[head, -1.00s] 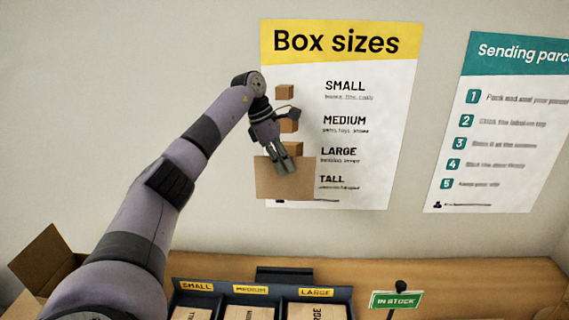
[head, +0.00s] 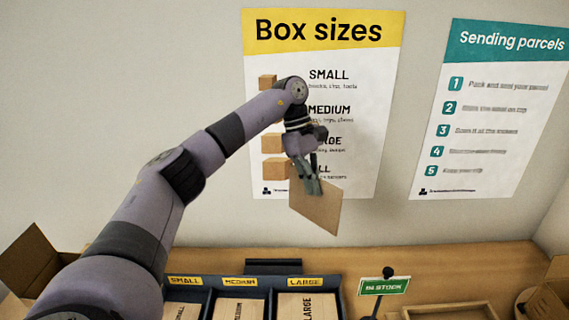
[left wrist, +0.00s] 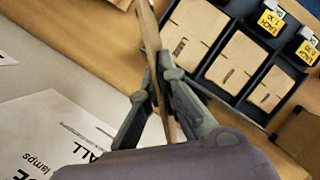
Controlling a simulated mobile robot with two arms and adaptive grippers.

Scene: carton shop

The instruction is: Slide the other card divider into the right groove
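My left gripper (head: 311,182) is shut on a flat brown card divider (head: 318,212), held in the air in front of the wall poster. In the head view the card hangs below the fingers, tilted. In the left wrist view the card (left wrist: 148,32) shows nearly edge-on between the two fingers (left wrist: 163,85). A dark three-bay tray (head: 259,287) marked SMALL, MEDIUM and LARGE lies below, with flat cartons in its bays. I cannot make out the right groove in these views. My right gripper is not in view.
An open carton (head: 35,258) stands at the lower left. A green IN STOCK sign (head: 383,286) stands right of the tray. A shallow wooden tray (head: 450,312) and another carton (head: 545,300) are at the lower right. Bare wooden surface (head: 440,262) runs along the wall.

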